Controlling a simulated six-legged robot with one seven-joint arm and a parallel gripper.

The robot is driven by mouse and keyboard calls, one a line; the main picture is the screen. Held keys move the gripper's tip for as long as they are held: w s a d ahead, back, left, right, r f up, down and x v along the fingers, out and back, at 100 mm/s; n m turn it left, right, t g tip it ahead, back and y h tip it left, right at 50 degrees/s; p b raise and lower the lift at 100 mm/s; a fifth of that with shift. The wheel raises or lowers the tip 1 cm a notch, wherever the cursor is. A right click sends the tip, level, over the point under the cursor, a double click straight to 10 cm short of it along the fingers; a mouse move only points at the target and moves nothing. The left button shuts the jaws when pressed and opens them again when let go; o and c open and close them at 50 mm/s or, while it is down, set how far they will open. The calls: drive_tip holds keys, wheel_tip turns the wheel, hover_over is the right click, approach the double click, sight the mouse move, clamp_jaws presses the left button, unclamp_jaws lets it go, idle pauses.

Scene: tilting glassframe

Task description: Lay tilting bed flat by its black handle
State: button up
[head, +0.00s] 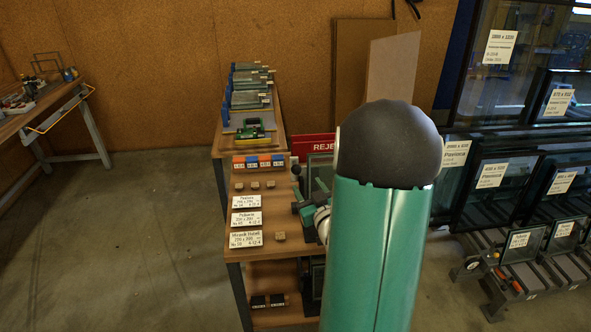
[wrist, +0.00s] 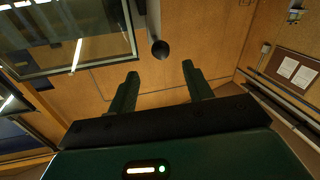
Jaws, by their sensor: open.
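In the wrist view, a round black knob (wrist: 160,48), which looks like the black handle, sits at the end of a short dark bar. It lies beyond my gripper (wrist: 161,84), roughly between the two green fingertips in the picture, and is not held. The fingers are open and empty. A dark-framed glass pane (wrist: 72,72) shows at the upper left of the wrist view; I cannot tell whether it belongs to the tilting bed. In the head view my green arm hides most of the bed area. A small dark ball (head: 297,169) shows left of it, possibly the same knob.
A long wooden bench (head: 238,183) with labels and small blocks stands left of my arm. Racks of glass frames (head: 491,172) stand at the right. A red sign (head: 311,146) is behind the arm. The floor (head: 130,240) at the left is clear.

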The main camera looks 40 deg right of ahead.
sight(298, 172)
drive_tip(key=x, duration=1)
drive_tip(key=shift+a+r, duration=0.1)
drive_tip(key=shift+c, duration=0.4)
clamp_jaws()
